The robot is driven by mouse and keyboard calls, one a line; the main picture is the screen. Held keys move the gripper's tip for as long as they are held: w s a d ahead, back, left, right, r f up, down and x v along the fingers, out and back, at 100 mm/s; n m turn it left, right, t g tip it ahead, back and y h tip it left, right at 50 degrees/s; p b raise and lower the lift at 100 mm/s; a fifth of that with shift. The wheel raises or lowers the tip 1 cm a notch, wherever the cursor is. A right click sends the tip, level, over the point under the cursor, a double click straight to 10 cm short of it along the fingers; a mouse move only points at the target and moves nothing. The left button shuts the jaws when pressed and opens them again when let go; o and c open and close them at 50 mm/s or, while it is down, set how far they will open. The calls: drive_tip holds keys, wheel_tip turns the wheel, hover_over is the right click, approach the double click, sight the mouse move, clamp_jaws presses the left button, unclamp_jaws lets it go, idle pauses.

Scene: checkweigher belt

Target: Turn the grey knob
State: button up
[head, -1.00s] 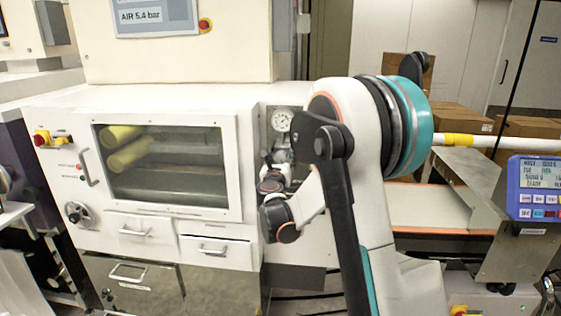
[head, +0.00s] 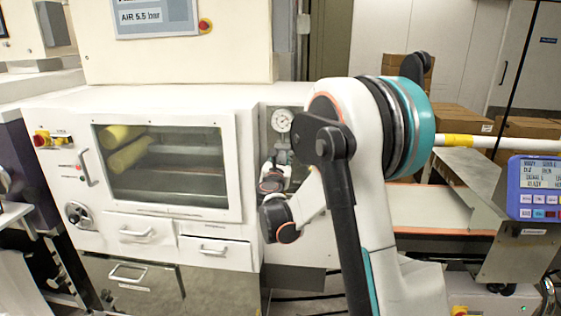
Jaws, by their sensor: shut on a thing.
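The grey knob (head: 281,143) is on the white machine front, just below a round pressure gauge (head: 282,120). It is small and mostly hidden by my gripper. My gripper (head: 278,158) reaches up to it from below, its fingers shut on the knob. The contact is too small to see in detail. A display (head: 143,15) above the machine reads AIR 5.5 bar.
A windowed door (head: 165,165) with yellow rolls behind it is left of my gripper, with drawers (head: 143,231) below. The conveyor belt (head: 425,205) and a blue control panel (head: 533,188) are to the right. Cardboard boxes (head: 460,118) stand behind.

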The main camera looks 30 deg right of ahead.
drive_tip(key=o, duration=1.1)
drive_tip(key=shift+d, duration=0.1)
drive_tip(key=shift+c, duration=0.2)
drive_tip(key=shift+a, duration=0.25)
drive_tip(key=shift+d, duration=0.1)
drive_tip(key=v, duration=1.2)
